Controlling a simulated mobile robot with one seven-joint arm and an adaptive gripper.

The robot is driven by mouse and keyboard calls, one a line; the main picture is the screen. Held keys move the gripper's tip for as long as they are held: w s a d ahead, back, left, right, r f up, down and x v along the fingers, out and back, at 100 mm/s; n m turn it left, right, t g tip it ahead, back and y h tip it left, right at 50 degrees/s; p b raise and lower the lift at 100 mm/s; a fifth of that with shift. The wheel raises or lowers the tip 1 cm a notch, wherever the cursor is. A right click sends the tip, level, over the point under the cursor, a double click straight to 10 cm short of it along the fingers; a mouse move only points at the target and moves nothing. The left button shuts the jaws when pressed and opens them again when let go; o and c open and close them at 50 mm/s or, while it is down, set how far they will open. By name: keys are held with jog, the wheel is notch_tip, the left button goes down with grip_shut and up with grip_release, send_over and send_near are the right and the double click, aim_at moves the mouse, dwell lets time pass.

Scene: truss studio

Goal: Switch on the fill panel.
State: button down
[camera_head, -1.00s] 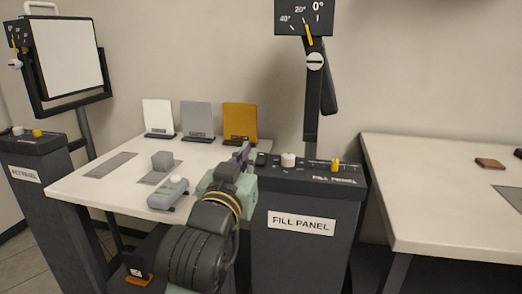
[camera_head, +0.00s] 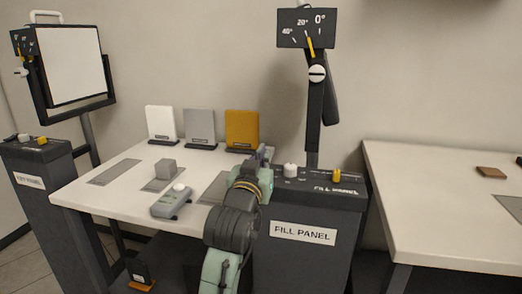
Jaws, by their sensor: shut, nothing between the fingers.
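The fill panel's dark control box (camera_head: 306,202) stands right of the near table, with a white "FILL PANEL" label on its front. On its top are a white knob (camera_head: 291,170) and a yellow knob (camera_head: 336,174). My gripper (camera_head: 264,152) is shut and empty at the left end of the box top, left of the white knob. It hides that end, so I cannot tell whether it touches anything there. Above the box, a dark angle dial (camera_head: 306,27) with a yellow pointer sits on a post. The panel's lit face is not visible.
A right table (camera_head: 430,215) is mostly clear.

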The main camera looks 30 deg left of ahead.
jog(key=shift+f, duration=0.25)
